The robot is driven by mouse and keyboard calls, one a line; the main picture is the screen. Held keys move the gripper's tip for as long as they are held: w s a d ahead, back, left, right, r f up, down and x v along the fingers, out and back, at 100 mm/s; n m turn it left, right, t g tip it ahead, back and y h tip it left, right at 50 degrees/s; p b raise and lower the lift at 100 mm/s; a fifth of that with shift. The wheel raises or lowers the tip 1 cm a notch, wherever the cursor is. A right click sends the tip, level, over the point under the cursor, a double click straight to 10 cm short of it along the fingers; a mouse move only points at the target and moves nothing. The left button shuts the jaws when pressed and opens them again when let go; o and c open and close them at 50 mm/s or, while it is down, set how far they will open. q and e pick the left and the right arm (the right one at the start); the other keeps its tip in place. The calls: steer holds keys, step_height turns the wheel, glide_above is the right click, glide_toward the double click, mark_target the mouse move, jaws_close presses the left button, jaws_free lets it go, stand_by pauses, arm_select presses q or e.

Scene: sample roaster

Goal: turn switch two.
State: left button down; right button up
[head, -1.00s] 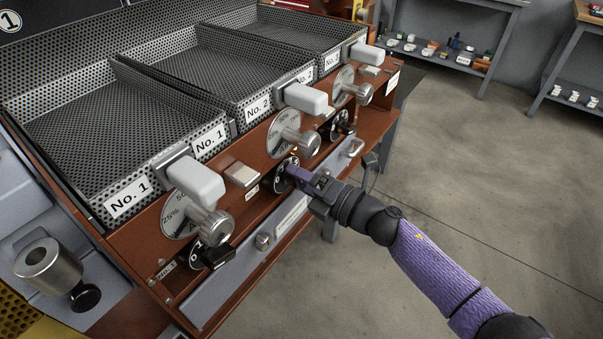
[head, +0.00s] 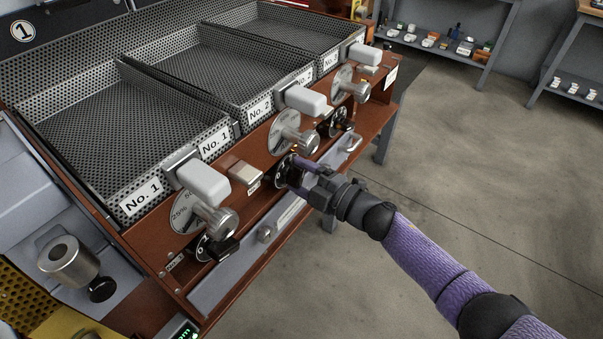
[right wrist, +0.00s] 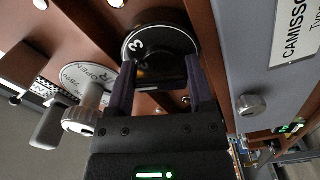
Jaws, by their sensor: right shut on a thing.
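Switch two is a round black dial with a knob and white numbers (head: 282,178) in the middle of the brown front panel. It shows large in the right wrist view (right wrist: 161,40), with a "3" readable near its left side. My right gripper (head: 301,168) reaches it from the front right. In the right wrist view its two purple fingers (right wrist: 157,78) stand on either side of the dark knob and are shut on it. The knob's exact pointing is hard to tell. My left gripper is not in view.
Switch one (head: 216,246) is at the lower left and switch three (head: 338,122) at the upper right. Metal knobs (head: 303,142) and white-handled levers (head: 304,99) stick out above the switches. Perforated trays (head: 130,150) lie behind. The floor at right is free.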

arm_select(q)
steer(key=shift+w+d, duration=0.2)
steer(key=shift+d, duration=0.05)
arm_select(e)
steer(key=shift+f, duration=0.1)
steer(key=o, duration=1)
steer(key=shift+o, duration=1.2)
arm_select(q)
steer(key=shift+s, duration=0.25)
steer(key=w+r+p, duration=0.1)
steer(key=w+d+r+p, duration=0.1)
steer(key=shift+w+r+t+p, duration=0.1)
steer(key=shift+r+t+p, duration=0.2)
steer(key=shift+p, duration=0.1)
arm_select(e)
steer(key=v, duration=1)
